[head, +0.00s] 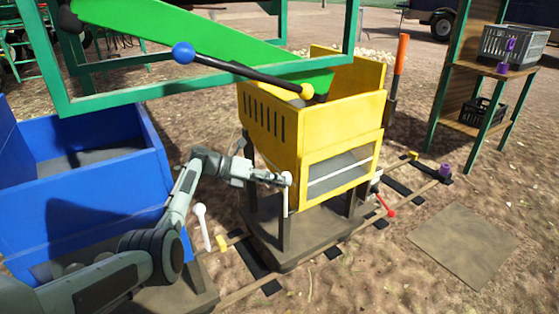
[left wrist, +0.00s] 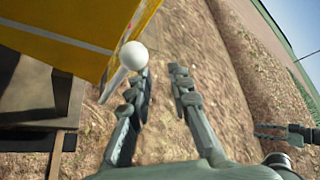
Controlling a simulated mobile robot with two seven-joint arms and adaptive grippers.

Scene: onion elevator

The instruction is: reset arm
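My left gripper (head: 270,178) is in front of the yellow hopper, close to a white ball-topped lever (head: 287,190). In the left wrist view the fingers of this gripper (left wrist: 160,75) are apart with nothing between them. The white ball (left wrist: 133,55) shows by the tip of the left finger, its stem running down to the left outside the gap. I cannot tell whether finger and lever touch. At the right edge of the left wrist view, part of what looks like my right gripper (left wrist: 285,133) shows; its opening is unclear. It is not in the head view.
The yellow hopper (head: 270,115) stands close to the gripper on a dark base. A blue bin (head: 80,200) is at left, with a second white lever (head: 202,225) beside it. A green frame (head: 200,88) crosses above. A wooden shelf (head: 480,70) stands at right; ground there is mostly free.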

